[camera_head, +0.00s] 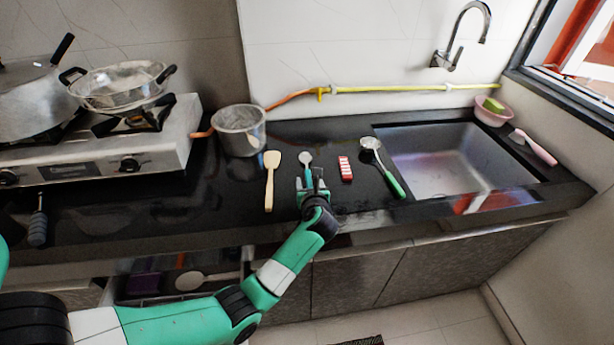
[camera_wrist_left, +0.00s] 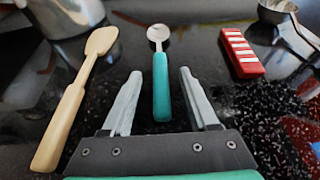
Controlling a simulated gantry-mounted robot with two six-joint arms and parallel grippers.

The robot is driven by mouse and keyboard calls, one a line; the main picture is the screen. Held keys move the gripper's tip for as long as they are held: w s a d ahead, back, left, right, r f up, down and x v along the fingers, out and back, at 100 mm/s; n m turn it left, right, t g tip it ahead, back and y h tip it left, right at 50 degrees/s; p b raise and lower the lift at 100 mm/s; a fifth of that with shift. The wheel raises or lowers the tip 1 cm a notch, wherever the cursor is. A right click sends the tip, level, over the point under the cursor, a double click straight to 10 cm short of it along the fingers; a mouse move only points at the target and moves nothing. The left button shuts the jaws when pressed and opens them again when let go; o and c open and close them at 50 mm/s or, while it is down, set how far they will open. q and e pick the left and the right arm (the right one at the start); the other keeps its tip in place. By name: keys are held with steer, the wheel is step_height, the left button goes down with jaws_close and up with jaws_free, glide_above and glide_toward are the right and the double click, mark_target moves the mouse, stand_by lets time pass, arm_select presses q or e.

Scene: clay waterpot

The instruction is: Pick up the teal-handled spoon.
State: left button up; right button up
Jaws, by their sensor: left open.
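The teal-handled spoon (camera_head: 306,160) lies on the black counter, with its pale round bowl pointing toward the wall. In the left wrist view, its teal handle (camera_wrist_left: 161,88) lies between the two fingers of my left gripper (camera_wrist_left: 157,85). The handle is apart from both fingers, with a gap on each side. In the head view my left gripper (camera_head: 313,182) is over the near end of the spoon and hides part of the handle. The gripper is open and empty. My right gripper is not in view.
A wooden spoon (camera_head: 271,180) lies left of the teal spoon, and a red-and-white striped block (camera_head: 345,168) lies right. A green-handled ladle (camera_head: 384,169) lies beside the sink (camera_head: 460,160). A metal pot (camera_head: 239,130) and the stove (camera_head: 100,150) stand further left.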

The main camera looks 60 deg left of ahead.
arm_select(q)
steer(key=shift+c, duration=0.3)
steer(key=shift+a, duration=0.1)
jaws_close()
steer(key=shift+r, duration=0.1)
steer(key=shift+r+p, duration=0.25)
steer(key=shift+p, duration=0.2)
steer(key=r+p, duration=0.2)
steer(key=r, duration=0.1)
steer(key=r+p, duration=0.1)
steer(key=shift+s+d+r+p, duration=0.2)
steer(key=shift+s+d+p, duration=0.05)
steer(key=shift+d+p, duration=0.1)
steer(key=s+d+r+p, duration=0.7)
steer(key=s+d, duration=0.2)
steer(key=shift+d+r, duration=0.3)
steer(key=shift+r, duration=0.1)
